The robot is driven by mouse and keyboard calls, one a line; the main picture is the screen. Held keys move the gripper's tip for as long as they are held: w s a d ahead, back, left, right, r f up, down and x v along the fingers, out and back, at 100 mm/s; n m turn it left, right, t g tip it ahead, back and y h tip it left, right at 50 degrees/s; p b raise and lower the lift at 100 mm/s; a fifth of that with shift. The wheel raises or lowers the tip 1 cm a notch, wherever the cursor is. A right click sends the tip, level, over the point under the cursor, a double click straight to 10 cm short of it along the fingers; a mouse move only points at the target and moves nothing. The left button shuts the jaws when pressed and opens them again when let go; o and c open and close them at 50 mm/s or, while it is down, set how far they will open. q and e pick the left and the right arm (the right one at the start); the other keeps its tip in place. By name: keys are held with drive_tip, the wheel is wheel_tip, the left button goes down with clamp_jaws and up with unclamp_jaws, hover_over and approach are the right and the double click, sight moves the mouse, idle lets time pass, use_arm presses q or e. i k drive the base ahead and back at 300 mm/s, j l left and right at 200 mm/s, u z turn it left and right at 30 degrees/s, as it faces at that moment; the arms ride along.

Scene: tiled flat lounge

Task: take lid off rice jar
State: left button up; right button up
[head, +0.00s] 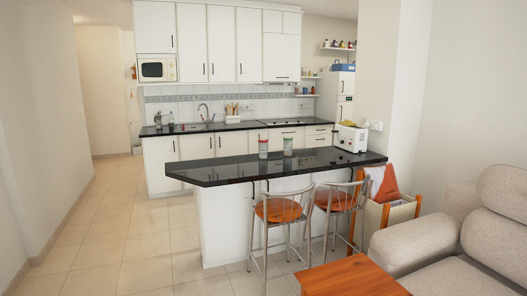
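Two small jars stand on the black island counter (230,171) across the room. The left jar (263,149) has a reddish top and a pale body. The right jar (288,147) has a greenish top and a pale body. They stand apart, upright, near the middle of the counter. At this distance I cannot tell which one holds rice, or whether the coloured tops are separate lids. Neither of my grippers is in view.
Two stools with orange seats (279,210) (336,200) stand at the island's front. A wooden table (352,279) and a grey sofa (450,235) fill the lower right. A white toaster (350,138) sits at the counter's right end. Tiled floor (110,245) is clear on the left.

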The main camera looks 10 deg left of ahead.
sight(262, 147)
drive_tip(key=z, duration=0.2)
drive_tip(key=i+j+z, duration=0.25)
drive_tip(key=z, duration=0.2)
drive_tip(key=i+j+z, duration=0.4)
drive_tip(key=i+j, duration=0.15)
drive_tip(key=j, duration=0.2)
drive_tip(key=i+j+z, duration=0.15)
drive_tip(key=i+j, duration=0.2)
drive_tip(key=j, duration=0.3)
drive_tip(key=i+j+z, duration=0.1)
drive_tip(key=j, duration=0.25)
drive_tip(key=i+j+z, duration=0.1)
drive_tip(key=j, duration=0.25)
drive_tip(key=i+j, duration=0.2)
drive_tip(key=j, duration=0.15)
drive_tip(key=i+j+z, duration=0.1)
drive_tip(key=j, duration=0.3)
